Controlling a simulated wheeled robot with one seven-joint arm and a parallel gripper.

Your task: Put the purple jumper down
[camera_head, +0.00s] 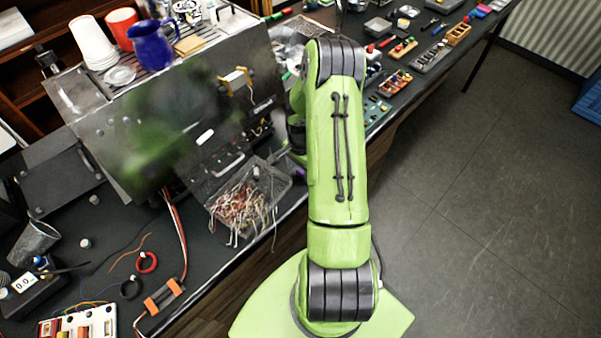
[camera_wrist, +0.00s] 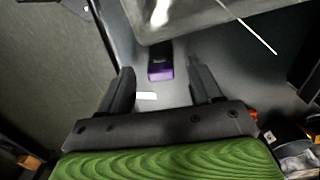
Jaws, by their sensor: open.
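The purple jumper (camera_wrist: 160,72) shows in the wrist view as a small purple block with a dark upper part. It appears to rest on the dark bench top, close to the edge of a tray. My gripper (camera_wrist: 163,80) is open, with one finger to the left and one to the right of the jumper in the picture. There is a visible gap between each finger and the jumper. In the head view a small purple spot (camera_head: 302,172) shows beside my green arm, which hides most of the gripper.
A mesh tray of tangled wires (camera_head: 245,200) stands left of my arm, with wire ends hanging over its rim. The opened brewer (camera_head: 180,120) stands behind it, with a blue jug (camera_head: 152,45) on top. A white strip (camera_wrist: 146,96) lies near the left finger.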

